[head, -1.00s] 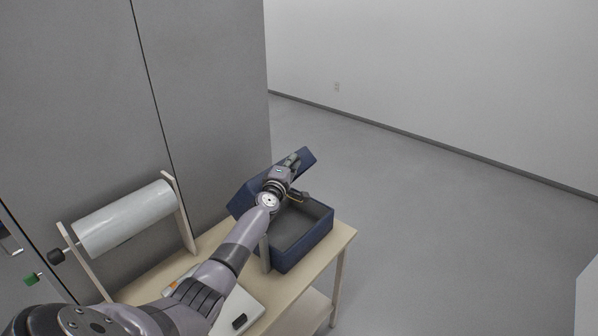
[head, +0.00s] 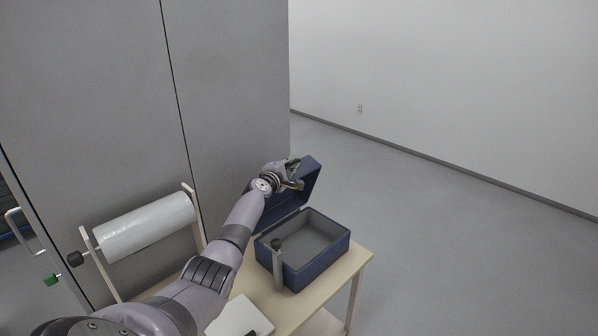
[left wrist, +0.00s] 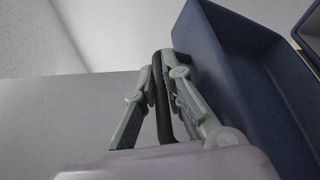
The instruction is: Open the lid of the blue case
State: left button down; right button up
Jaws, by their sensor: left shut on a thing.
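The blue case (head: 318,268) stands on the small table, and its grey inside shows empty. Its lid (head: 313,180) stands raised at the back, tilted up steeply. In the left wrist view the lid (left wrist: 245,75) fills the right side. My left gripper (head: 294,176) is at the lid's upper edge. In the left wrist view my left gripper (left wrist: 165,72) is shut on a dark curved handle (left wrist: 161,105) beside the lid. The lid's far side is hidden by the gripper and arm. My right gripper is not in view.
The table (head: 357,262) also holds a roll of pale wrap (head: 146,226) on a wooden stand, a grey cylinder with a dark knob (head: 279,268) in front of the case, and a white flat object (head: 240,317). Grey panels stand behind. The floor at right is clear.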

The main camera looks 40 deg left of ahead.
pick_arm(q)
jog(key=shift+w+a+r+n+g+b, duration=0.1)
jog(key=shift+a+r+n+g+b, duration=0.15)
jog(key=shift+a, duration=0.55)
jog(key=shift+w+a+n+g+b, duration=0.1)
jog(key=shift+a+n, duration=0.25)
jog(key=shift+a, duration=0.4)
jog(key=c, duration=2)
grip_release()
jog(key=shift+o, duration=0.2)
jog(key=shift+s, duration=0.1)
jog(key=shift+s+f, duration=0.1)
jog(key=shift+s, duration=0.5)
jog(key=v, duration=0.5)
jog(key=shift+d, duration=0.25)
jog(key=shift+s+d+r, duration=0.1)
jog(key=shift+s+r, duration=0.15)
jog(key=shift+s, duration=0.35)
